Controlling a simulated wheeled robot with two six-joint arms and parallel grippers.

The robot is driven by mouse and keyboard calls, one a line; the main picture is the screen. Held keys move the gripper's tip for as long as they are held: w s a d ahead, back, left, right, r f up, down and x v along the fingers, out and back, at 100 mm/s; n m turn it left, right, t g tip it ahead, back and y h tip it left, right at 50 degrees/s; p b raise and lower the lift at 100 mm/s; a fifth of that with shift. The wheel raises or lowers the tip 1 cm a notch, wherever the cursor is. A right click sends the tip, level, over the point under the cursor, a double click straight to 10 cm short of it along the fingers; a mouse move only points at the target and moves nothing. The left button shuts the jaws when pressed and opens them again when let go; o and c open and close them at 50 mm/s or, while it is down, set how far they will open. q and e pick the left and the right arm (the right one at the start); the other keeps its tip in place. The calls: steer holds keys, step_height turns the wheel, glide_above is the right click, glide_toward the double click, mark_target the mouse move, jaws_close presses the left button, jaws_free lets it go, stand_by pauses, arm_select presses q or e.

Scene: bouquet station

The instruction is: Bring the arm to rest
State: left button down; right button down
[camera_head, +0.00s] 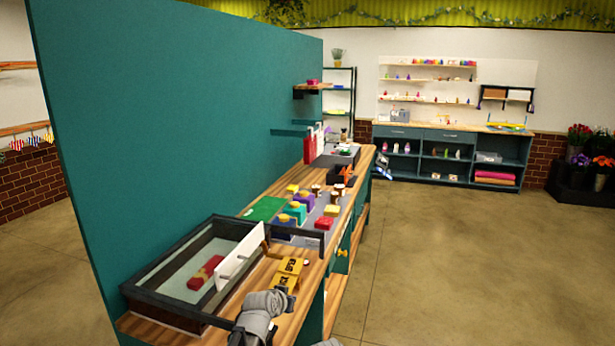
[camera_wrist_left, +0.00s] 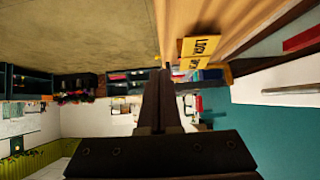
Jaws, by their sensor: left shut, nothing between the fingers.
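My left gripper (camera_wrist_left: 160,78) shows in the left wrist view as dark fingers pressed together, pointing away from the camera with nothing between them. The wrist picture is upside down, with the floor at the top. A grey link of my arm shows at the bottom of the head view, beside the front end of the wooden counter (camera_head: 265,272). I cannot make out the fingers in the head view. My right gripper is not in view.
The sign also shows in the wrist view (camera_wrist_left: 200,47). A teal wall (camera_head: 180,110) borders the counter's left; open floor (camera_head: 450,260) lies right.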

arm_select(q)
steer(key=s+f+g+y, duration=0.2)
steer(key=s+f+g, duration=0.2)
steer(key=s, duration=1.1)
steer(key=s+a+f+g+y, duration=0.1)
steer(key=s+f+g, duration=0.3)
steer(key=s, duration=1.1)
steer(key=shift+a+f+g+y, duration=0.15)
steer(key=shift+f+g+y, duration=0.25)
steer(key=shift+g+y, duration=0.6)
